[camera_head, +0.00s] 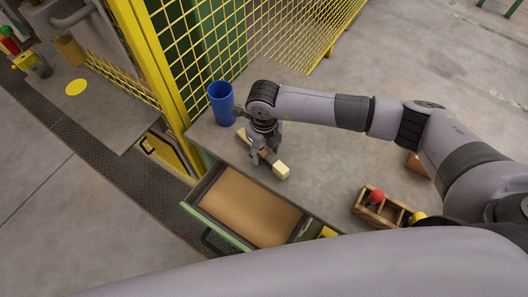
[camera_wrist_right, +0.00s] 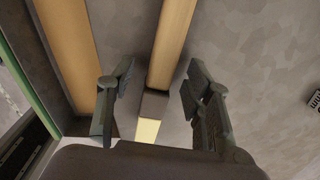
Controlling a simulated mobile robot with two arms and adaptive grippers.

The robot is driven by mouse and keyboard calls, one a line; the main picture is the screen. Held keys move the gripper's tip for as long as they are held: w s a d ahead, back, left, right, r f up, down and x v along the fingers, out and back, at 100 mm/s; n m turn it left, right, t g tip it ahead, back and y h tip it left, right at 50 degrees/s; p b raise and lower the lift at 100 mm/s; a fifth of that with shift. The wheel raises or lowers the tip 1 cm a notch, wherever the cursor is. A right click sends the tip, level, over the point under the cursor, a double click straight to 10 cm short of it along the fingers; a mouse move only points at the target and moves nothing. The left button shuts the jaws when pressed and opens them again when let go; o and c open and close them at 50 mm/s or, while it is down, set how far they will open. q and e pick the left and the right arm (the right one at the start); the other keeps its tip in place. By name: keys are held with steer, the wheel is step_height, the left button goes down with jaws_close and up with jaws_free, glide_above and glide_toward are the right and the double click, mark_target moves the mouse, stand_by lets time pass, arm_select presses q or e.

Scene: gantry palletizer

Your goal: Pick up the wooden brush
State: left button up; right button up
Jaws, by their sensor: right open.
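The wooden brush (camera_head: 281,171) lies on the grey tabletop (camera_head: 325,165), its pale block end toward the open drawer. In the right wrist view its wooden handle (camera_wrist_right: 172,45), dark collar and pale yellow end show. My right gripper (camera_head: 263,153) is over the brush and hides its middle in the head view. In the right wrist view the open fingers (camera_wrist_right: 157,88) stand on either side of the brush, with gaps showing on both sides. My left gripper is not in view.
A blue cup (camera_head: 221,103) stands behind the brush, near the yellow mesh fence (camera_head: 195,45). An open drawer (camera_head: 222,232) is at the front edge. A wooden divided box (camera_head: 361,208) with a red ball (camera_head: 376,196) sits to the right. The tabletop between is clear.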

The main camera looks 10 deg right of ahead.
mark_target(264, 152)
jaws_close()
stand_by(0.5)
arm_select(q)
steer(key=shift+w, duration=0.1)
arm_select(e)
steer(key=shift+r, duration=0.15)
arm_select(q)
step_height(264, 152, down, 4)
steer(key=b, duration=0.4)
arm_select(e)
step_height(264, 152, up, 20)
